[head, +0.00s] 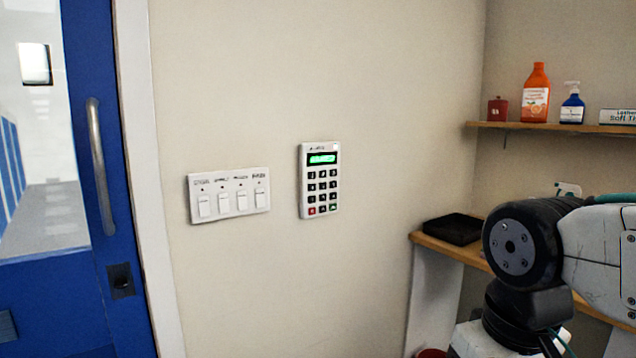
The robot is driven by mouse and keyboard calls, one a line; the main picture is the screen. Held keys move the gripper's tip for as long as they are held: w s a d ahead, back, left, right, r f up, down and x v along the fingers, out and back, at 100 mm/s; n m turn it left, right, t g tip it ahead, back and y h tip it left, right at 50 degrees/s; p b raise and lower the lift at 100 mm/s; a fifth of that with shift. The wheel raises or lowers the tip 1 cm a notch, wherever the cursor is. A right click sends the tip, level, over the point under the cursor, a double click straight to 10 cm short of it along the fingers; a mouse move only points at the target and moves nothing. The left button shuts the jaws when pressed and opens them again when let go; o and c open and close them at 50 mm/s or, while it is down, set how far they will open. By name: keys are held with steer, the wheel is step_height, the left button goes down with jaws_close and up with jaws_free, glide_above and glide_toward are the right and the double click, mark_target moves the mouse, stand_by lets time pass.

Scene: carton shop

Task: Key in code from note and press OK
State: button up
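A white keypad (320,180) is mounted upright on the beige wall near the middle of the head view. It has a lit green display (322,158) at its top, rows of dark keys below, a red key (312,211) at the bottom left and a green key (333,208) at the bottom right. The display text and key labels are too small to read. I cannot make out a note with a code. My arm's black and white links show at the lower right, but my gripper is out of view.
A white panel of several switches (229,194) is left of the keypad. A blue door (85,130) with a metal handle stands at the left. At right, an upper shelf (560,127) holds bottles and boxes; a lower shelf (440,245) holds a black tray (453,230).

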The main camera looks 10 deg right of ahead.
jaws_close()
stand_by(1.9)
